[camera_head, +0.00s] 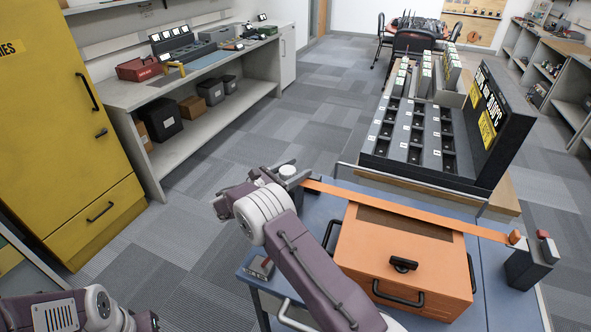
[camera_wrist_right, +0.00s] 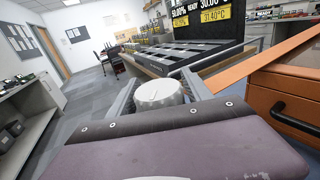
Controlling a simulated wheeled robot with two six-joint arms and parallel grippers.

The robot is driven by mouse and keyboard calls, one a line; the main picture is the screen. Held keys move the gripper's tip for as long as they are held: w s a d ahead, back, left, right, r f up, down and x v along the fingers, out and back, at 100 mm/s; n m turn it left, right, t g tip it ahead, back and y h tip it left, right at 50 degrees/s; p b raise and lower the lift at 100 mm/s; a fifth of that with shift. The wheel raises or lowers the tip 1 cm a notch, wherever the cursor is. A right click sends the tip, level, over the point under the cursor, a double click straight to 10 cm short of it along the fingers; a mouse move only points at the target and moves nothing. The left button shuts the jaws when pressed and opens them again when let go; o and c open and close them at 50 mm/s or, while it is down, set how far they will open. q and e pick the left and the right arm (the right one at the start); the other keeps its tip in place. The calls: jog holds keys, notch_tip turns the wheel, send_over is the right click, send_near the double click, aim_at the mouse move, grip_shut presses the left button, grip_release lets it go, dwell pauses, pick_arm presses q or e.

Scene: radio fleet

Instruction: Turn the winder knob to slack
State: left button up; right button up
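The winder knob (camera_head: 288,171) is a pale grey round cap at the far left end of an orange strap (camera_head: 400,209). In the right wrist view the knob (camera_wrist_right: 160,94) shows a small mark on top. My right gripper (camera_wrist_right: 161,88) has one finger on each side of the knob. I cannot tell whether the fingers touch it. The strap runs across an orange case (camera_head: 400,255) with a black latch and handles. Part of my left arm shows at the bottom left, but its fingers are not in view.
The case stands on a blue-topped table (camera_head: 497,268). A dark block (camera_head: 530,262) with a red top stands at the strap's right end. A charging rack (camera_head: 430,150) with display boards stands behind. A small metal item (camera_head: 261,267) lies at the table's left edge.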

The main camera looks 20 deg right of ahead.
jog(key=c, duration=0.9)
jog(key=shift+c, duration=0.2)
jog(key=shift+r+t, duration=0.1)
jog(key=shift+t, duration=0.2)
jog(key=shift+w+n+t+y+p, duration=0.15)
jog(key=shift+n+t+y+p, duration=0.25)
jog(key=shift+n+t+p, duration=0.35)
jog(key=shift+w+a+n+t+y, duration=0.15)
jog(key=shift+n+t+y, duration=0.25)
jog(key=shift+n+t, duration=0.45)
jog(key=n+t+y, duration=0.1)
jog(key=t+y, duration=0.1)
jog(key=t, duration=0.1)
jog(key=shift+w+a+n, duration=0.1)
jog(key=shift+w+n, duration=0.2)
jog(key=shift+n, duration=0.1)
jog(key=shift+w+a+n+t+y+b, duration=0.15)
jog(key=shift+n+t+y+b, duration=0.1)
jog(key=shift+n+t+y, duration=0.45)
jog(key=shift+w+a+n+t+y+b, duration=0.1)
jog(key=shift+a+n+t+y+b, duration=0.1)
jog(key=shift+n+t+y, duration=0.5)
